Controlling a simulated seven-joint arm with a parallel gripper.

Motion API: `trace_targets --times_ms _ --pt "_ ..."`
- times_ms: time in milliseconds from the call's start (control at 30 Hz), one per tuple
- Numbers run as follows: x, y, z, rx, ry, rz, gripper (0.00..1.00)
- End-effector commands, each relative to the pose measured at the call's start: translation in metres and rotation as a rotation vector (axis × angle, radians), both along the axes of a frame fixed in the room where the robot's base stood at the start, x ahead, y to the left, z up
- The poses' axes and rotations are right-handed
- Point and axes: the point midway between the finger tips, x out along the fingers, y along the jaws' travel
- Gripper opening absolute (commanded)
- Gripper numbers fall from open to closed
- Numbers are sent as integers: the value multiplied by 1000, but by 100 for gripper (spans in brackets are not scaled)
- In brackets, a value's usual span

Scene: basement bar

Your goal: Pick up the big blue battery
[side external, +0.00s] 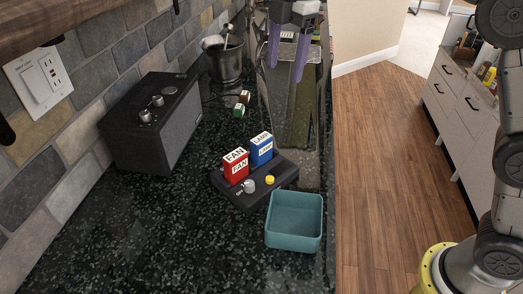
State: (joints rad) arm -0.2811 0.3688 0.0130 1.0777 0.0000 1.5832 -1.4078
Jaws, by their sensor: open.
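The big blue battery (261,148) is a blue block with a white top and a label reading "LAMP". It stands upright in a black device (262,190) on the dark counter, just right of a similar red block (236,168) labelled "FAN". The device has a silver knob and a yellow button on its front. My gripper (287,68) is at the top of the side external view, with two purple fingers pointing down and apart. It is open and empty, well above and behind the blue battery.
A teal open box (294,222) stands in front of the device, near the counter's right edge. A black speaker-like box (155,122) is at left against the brick wall. Two small blocks, green (239,111) and brown (244,97), and a dark metal bucket (224,64) are behind.

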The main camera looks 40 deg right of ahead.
Motion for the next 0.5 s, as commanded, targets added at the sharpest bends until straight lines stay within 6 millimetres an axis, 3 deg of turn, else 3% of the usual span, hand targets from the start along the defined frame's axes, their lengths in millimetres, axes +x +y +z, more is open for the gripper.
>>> trace_targets --times_ms 100,200,500 --pt "20 23 -32 -13 43 31 70" --pt "23 33 -52 -25 80 47 70" --pt "21 38 -93 -32 100 58 70"
